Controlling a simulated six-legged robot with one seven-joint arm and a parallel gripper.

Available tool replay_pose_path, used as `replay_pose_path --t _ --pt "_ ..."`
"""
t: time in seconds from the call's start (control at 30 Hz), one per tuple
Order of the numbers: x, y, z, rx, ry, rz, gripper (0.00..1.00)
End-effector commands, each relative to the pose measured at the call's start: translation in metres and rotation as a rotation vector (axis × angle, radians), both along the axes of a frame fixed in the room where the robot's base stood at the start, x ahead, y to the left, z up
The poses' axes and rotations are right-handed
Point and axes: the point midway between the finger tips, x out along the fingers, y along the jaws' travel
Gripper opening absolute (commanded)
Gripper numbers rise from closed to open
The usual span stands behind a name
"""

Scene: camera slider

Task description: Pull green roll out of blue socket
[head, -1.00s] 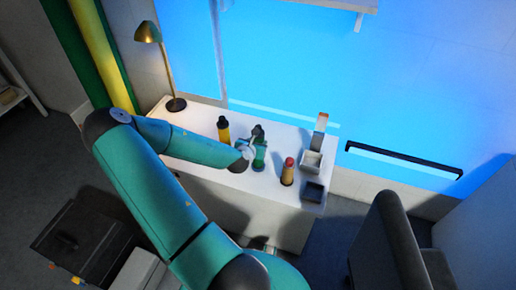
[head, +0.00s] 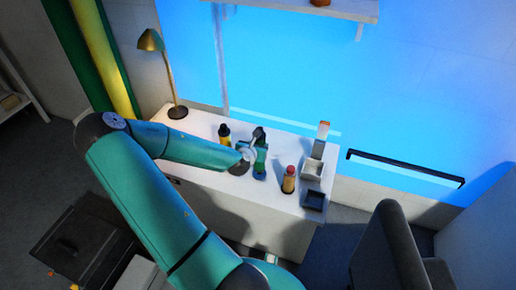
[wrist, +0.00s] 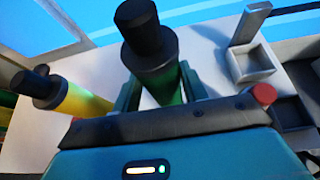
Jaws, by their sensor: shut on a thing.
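The green roll (wrist: 165,82) with a black top stands between my fingers in the wrist view. My gripper (wrist: 158,90) is shut on it from the sides. In the head view the green roll (head: 260,160) shows partly behind my gripper (head: 256,151), over the white table. The roll's lower end is hidden in the wrist view.
A yellow roll with a black top (head: 224,138) stands to the left. A red-topped roll (head: 289,180) stands to the right, beside small open boxes (head: 312,169). A gold lamp (head: 150,40) is at the table's back left. A dark chair (head: 395,240) stands at right.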

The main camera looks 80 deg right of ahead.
Motion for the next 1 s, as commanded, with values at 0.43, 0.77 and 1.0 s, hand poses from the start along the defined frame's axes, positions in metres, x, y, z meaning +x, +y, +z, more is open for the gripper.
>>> replay_pose_path --t 0.43,0.77,1.0 --pt "0.0 0.0 0.025 -0.003 -0.001 0.0 0.11" --pt "0.0 0.0 0.03 -0.002 0.0 0.0 0.11" --pt "0.001 0.0 0.03 -0.002 0.0 0.002 0.11"
